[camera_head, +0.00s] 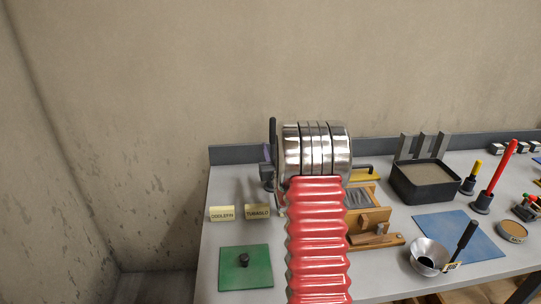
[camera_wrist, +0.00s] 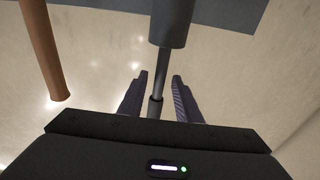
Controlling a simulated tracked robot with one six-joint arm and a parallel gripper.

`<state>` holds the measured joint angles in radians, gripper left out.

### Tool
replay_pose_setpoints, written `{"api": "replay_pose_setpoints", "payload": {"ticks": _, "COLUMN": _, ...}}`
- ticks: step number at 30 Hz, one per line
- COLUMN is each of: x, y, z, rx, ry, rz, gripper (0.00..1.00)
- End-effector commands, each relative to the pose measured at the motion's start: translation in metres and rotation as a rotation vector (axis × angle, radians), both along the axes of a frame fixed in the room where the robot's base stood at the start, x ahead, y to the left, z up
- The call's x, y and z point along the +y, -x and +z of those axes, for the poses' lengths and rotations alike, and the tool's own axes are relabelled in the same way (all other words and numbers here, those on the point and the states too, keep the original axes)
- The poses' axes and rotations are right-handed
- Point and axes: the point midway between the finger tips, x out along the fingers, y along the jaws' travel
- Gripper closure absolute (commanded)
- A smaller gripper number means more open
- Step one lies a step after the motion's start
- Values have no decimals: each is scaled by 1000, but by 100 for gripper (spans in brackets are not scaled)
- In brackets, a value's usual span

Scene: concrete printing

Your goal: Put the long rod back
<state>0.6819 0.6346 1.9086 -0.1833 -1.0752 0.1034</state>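In the head view, a long red rod (camera_head: 499,169) stands slightly tilted in a black base at the right. A shorter yellow rod (camera_head: 476,168) stands in a similar base beside it. In the wrist view, my gripper (camera_wrist: 160,75) has its two dark fingers apart. A thin metal shaft with a thick dark grey upper part (camera_wrist: 172,22) shows between them, with a visible gap to the right finger. I cannot tell whether this is the long rod. In the head view, my arm hides my fingers.
A black sand tray (camera_head: 426,195), blue mat (camera_head: 480,236), metal funnel (camera_head: 424,262) and wooden box (camera_head: 368,220) stand right of my arm. A brown rod (camera_wrist: 43,50) shows in the wrist view.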

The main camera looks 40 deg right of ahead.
Motion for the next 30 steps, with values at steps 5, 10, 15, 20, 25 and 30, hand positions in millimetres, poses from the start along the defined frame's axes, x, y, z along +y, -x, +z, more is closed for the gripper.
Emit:
{"api": "replay_pose_setpoints", "payload": {"ticks": 5, "x": 4, "y": 6, "z": 0, "rx": 1, "ry": 0, "rz": 0, "gripper": 69}}
{"api": "replay_pose_setpoints", "payload": {"ticks": 10, "x": 13, "y": 23, "z": -1, "rx": 1, "ry": 0, "rz": 0, "gripper": 69}}
{"api": "replay_pose_setpoints", "payload": {"ticks": 15, "x": 25, "y": 45, "z": -4, "rx": 1, "ry": -1, "rz": -1, "gripper": 69}}
{"api": "replay_pose_setpoints", "payload": {"ticks": 20, "x": 37, "y": 65, "z": -6, "rx": 1, "ry": -1, "rz": -1, "gripper": 69}}
{"api": "replay_pose_setpoints", "payload": {"ticks": 25, "x": 49, "y": 87, "z": -8, "rx": 1, "ry": -1, "rz": -1, "gripper": 69}}
{"api": "replay_pose_setpoints", "payload": {"ticks": 30, "x": 57, "y": 101, "z": -10, "rx": 1, "ry": 0, "rz": 0, "gripper": 69}}
